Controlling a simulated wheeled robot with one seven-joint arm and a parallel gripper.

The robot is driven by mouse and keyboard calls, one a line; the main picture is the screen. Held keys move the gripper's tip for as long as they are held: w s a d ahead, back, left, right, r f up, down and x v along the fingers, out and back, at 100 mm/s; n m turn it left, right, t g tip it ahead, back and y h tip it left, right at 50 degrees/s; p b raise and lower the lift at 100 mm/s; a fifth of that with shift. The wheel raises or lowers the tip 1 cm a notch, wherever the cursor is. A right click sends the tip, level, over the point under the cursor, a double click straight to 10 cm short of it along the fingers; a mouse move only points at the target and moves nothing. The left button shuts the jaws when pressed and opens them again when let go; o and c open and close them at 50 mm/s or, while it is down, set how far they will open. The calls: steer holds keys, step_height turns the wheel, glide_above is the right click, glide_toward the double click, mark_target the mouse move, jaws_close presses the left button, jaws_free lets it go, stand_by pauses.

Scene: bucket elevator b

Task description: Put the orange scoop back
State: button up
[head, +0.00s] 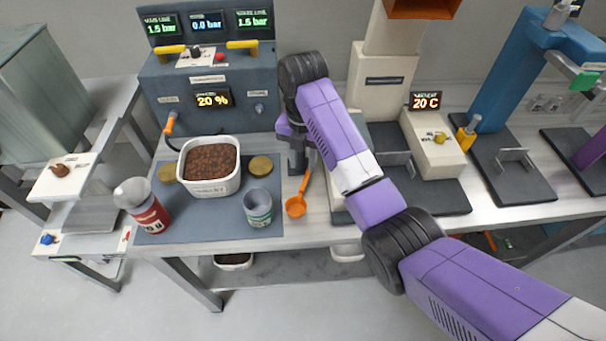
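The orange scoop (296,206) is near the front edge of the bench, just right of the grey mat. Its bowl is toward the front and its handle slants up and back toward my gripper (298,168). My gripper points down behind the scoop, beside the upper end of the handle. My wrist and arm hide part of it, and its fingers are too small and dark to tell whether they touch the handle or are open.
A white tub (234,182) of brown pellets, a grey-green cup (258,208) and a red bottle (150,211) stand on the grey mat (205,228). Behind is a dark panel machine (167,86). A beige machine (436,146) stands to the right.

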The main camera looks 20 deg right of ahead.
step_height(320, 180, up, 3)
steer(key=shift+f+p, duration=0.2)
steer(key=shift+p, duration=0.6)
